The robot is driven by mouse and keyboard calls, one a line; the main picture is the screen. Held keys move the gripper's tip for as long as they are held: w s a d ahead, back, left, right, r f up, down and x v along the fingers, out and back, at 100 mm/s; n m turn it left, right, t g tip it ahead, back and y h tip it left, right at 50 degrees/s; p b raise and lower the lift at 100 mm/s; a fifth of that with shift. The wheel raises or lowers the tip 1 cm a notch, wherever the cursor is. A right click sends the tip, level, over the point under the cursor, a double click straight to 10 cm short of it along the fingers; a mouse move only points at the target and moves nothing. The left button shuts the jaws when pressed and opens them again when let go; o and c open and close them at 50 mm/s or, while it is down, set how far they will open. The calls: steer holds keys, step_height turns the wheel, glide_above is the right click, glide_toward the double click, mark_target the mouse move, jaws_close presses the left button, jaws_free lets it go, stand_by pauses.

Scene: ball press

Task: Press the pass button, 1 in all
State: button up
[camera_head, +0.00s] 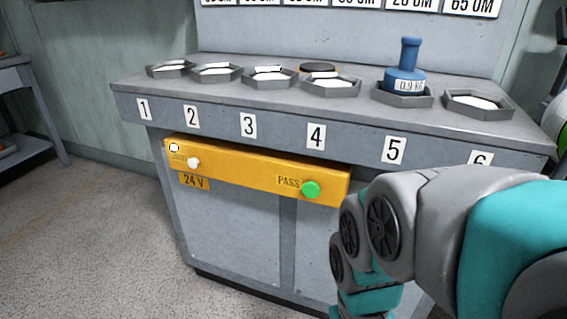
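The green pass button (311,189) sits at the right end of a yellow panel (240,172) on the front of the grey bench, with the word PASS printed to its left. My grey and teal arm fills the lower right, to the right of the button and nearer to the camera. The button is in plain view and nothing is seen touching it. My gripper cannot be made out, as its fingers do not show.
The bench top (230,96) holds a row of hexagonal trays above number labels. A blue weight (405,68) stands in the tray above label 5. A white button (194,163) is at the panel's left. The floor (90,235) at left is clear.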

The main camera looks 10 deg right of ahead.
jaws_close()
stand_by(1.3)
